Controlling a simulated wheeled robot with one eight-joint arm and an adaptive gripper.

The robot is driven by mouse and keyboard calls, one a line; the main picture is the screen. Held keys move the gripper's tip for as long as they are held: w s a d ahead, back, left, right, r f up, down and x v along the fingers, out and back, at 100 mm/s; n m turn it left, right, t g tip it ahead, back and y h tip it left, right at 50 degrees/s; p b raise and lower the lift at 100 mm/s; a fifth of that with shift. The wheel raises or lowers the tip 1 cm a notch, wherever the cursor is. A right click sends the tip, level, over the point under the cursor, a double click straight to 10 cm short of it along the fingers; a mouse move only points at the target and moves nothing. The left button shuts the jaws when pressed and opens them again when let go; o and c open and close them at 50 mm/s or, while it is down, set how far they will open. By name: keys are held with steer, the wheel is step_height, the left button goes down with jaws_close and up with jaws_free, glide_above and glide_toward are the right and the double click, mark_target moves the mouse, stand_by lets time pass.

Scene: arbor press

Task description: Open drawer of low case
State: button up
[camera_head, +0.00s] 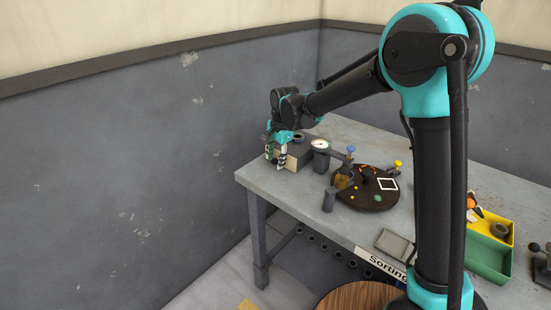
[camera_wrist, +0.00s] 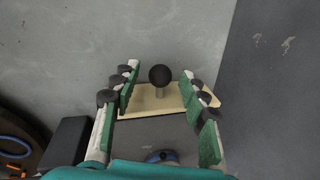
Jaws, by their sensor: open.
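The low case (camera_head: 292,157) is a small dark grey box with a pale front, near the table's far left corner. In the wrist view its grey top (camera_wrist: 152,130) ends at the beige drawer front (camera_wrist: 140,103). A round black knob (camera_wrist: 160,74) on a short pale stem sticks out from that front. The drawer looks shut against the case. My gripper (camera_wrist: 160,78) is open, its green-padded fingers on either side of the knob with gaps at both sides. In the head view my gripper (camera_head: 276,158) points down at the case front and partly hides it.
A dial gauge (camera_head: 320,144) stands close to the right of the case. A dark round plate (camera_head: 367,203) with small parts, a yellow bin (camera_head: 502,226) and a green tray (camera_head: 488,262) are further right. The grey table (camera_head: 283,192) is bare in front of the case.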

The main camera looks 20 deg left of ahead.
steer(key=shift+c, duration=0.3)
jaws_close()
steer(key=s+a, duration=0.1)
steer(key=s, duration=0.2)
steer(key=s+a, duration=0.1)
steer(key=s, duration=0.1)
steer(key=s+a, duration=0.1)
steer(key=s, duration=0.2)
steer(key=shift+s+a, duration=0.35)
steer(key=shift+o, duration=0.3)
jaws_free()
step_height(320, 180, up, 12)
steer(key=s+d, duration=0.1)
steer(key=d, duration=0.1)
